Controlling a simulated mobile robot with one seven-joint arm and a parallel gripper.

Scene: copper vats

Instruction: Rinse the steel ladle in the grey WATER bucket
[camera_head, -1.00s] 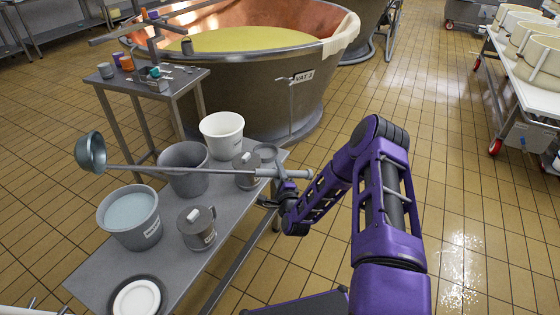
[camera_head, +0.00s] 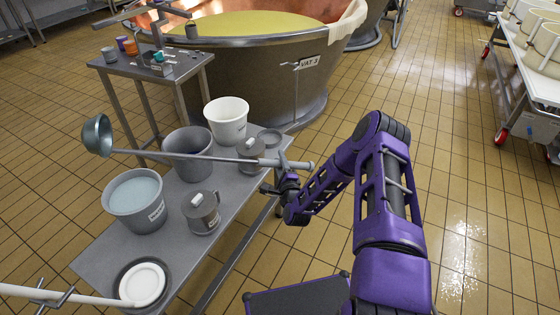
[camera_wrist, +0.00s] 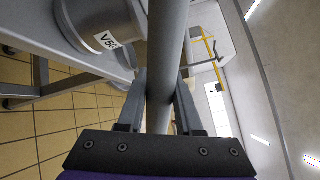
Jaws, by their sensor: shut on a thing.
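The steel ladle (camera_head: 97,135) is held roughly level above the steel table, its bowl at the far left and its long handle running right to my gripper (camera_head: 284,178). My gripper is shut on the handle, which also crosses the wrist view (camera_wrist: 165,70) between the fingers. The grey WATER bucket (camera_head: 136,210) stands at the table's left side, filled with pale blue-grey liquid; its label is only partly readable. The ladle bowl is above and behind this bucket in the head view, apart from it. The handle passes in front of a second grey bucket (camera_head: 187,165).
On the table (camera_head: 100,262) stand a white bucket (camera_head: 227,131), a lidded grey canister (camera_head: 202,213), another canister (camera_head: 251,155) and a white disc in a dark dish (camera_head: 143,286). A side table (camera_head: 190,75) and copper vat (camera_head: 270,70) stand behind.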

